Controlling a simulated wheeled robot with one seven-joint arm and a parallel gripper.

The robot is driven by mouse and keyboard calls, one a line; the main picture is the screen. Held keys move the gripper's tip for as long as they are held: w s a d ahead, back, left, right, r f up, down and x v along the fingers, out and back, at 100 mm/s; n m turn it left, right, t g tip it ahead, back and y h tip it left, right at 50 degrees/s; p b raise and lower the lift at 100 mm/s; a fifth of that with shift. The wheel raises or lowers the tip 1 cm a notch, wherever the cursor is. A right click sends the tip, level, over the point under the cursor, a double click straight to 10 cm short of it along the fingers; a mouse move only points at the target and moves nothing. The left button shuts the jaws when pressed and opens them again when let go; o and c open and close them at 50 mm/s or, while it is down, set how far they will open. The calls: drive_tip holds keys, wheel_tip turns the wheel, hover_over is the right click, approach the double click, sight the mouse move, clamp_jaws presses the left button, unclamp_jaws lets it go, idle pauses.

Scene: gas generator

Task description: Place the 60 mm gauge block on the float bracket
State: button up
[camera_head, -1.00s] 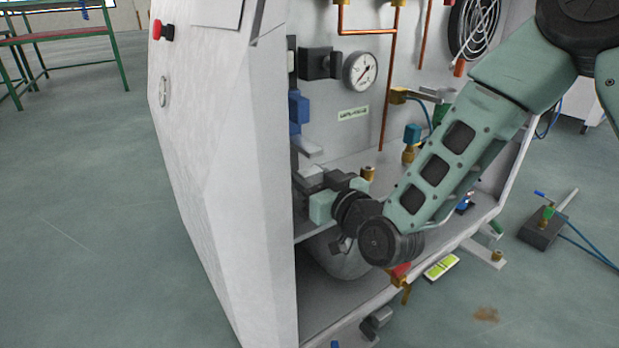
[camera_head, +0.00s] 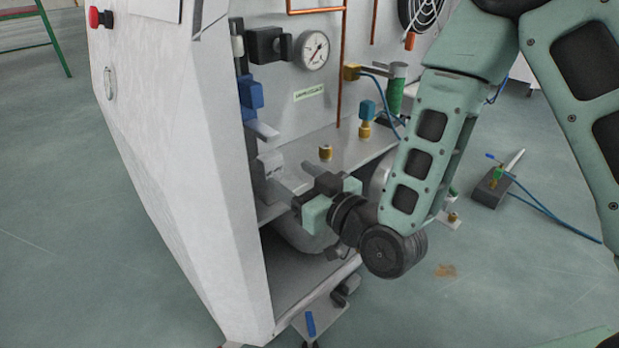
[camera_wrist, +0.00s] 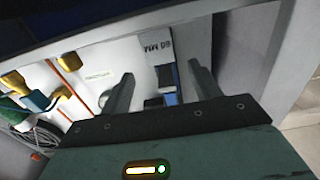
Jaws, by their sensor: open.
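The 60 mm gauge block (camera_wrist: 160,47) is a pale grey block with its "60 MM" lettering upside down in the wrist view. It lies just beyond and between the fingertips of my open gripper (camera_wrist: 160,75), with no finger seen pressing it. In the head view a pale grey block (camera_head: 269,165), likely the same one, is inside the cabinet by the left wall, just left of my gripper (camera_head: 283,191). A grey lever (camera_head: 262,131) under a blue box (camera_head: 250,93) is above it. I cannot clearly tell the float bracket, or what the block rests on.
The white cabinet side wall (camera_head: 170,170) is close on the left. The shelf (camera_head: 340,146) carries brass fittings (camera_head: 325,153). A pressure gauge (camera_head: 315,50) and copper pipes (camera_head: 341,80) are on the back panel.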

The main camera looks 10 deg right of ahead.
drive_tip(key=p+v, duration=0.3)
drive_tip(key=p, duration=0.5)
drive_tip(key=shift+s+d+r, duration=0.1)
drive_tip(key=shift+s+d, duration=0.15)
drive_tip(key=shift+s, duration=0.05)
drive_tip(key=s+a+n+g+h, duration=0.1)
drive_tip(key=a+n+g, duration=0.1)
drive_tip(key=a+g, duration=0.3)
drive_tip(key=s+d+r+g+h, duration=0.4)
drive_tip(key=s+d+r+g, duration=0.1)
drive_tip(key=s, duration=0.5)
drive_tip(key=s+d+r+m+g+h, duration=0.1)
drive_tip(key=s+d+r+g+h, duration=0.3)
drive_tip(key=s+d, duration=0.3)
drive_tip(key=s+g, duration=0.1)
drive_tip(key=s, duration=0.1)
drive_tip(key=shift+s+r, duration=0.4)
